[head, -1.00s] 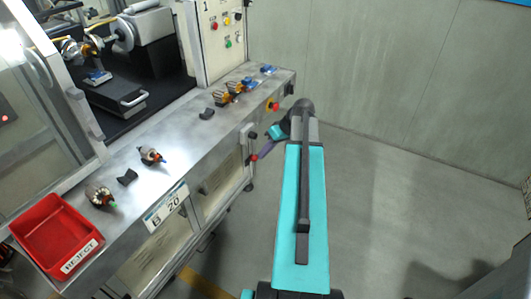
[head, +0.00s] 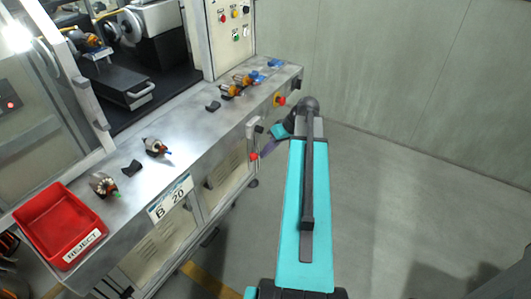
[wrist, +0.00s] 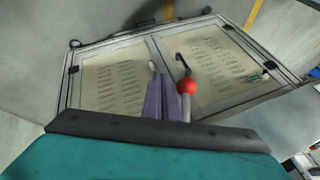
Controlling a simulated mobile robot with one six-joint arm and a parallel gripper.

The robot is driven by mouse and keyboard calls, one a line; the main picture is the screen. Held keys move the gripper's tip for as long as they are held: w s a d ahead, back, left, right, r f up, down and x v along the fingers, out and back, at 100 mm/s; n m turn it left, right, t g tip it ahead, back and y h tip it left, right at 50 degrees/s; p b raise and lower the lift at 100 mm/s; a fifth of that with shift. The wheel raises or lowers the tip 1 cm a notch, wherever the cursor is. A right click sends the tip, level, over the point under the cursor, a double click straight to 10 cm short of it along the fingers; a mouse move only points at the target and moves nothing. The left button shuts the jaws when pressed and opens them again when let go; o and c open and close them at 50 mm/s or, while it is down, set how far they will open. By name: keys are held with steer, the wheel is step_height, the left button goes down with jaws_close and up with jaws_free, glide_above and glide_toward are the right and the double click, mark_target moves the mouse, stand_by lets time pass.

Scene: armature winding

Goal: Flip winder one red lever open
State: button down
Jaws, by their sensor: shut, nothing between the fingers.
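The red lever shows in the wrist view as a red ball knob (wrist: 187,86) on a pale shaft, in front of the winder's cabinet doors. In the head view the red knob (head: 253,156) sits low at the front side of the winder bench. My gripper (wrist: 157,80) has its purple-grey fingers together and empty, just left of the knob in the wrist view. I cannot tell if they touch the knob or shaft. In the head view my gripper (head: 268,146) is partly hidden by my arm and is close beside the lever.
The metal bench (head: 190,120) carries several armatures and a red reject bin (head: 62,265). A red stop button (head: 280,100) is on its front, above the lever. A control panel (head: 232,30) stands behind. Open floor (head: 400,190) lies to the right.

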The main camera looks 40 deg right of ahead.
steer(key=s+d+r+b, duration=0.2)
steer(key=s+d+b, duration=0.1)
steer(key=d, duration=0.9)
steer(key=shift+s+d, duration=0.2)
steer(key=shift+s, duration=0.2)
steer(key=shift+r, duration=0.1)
stand_by(0.5)
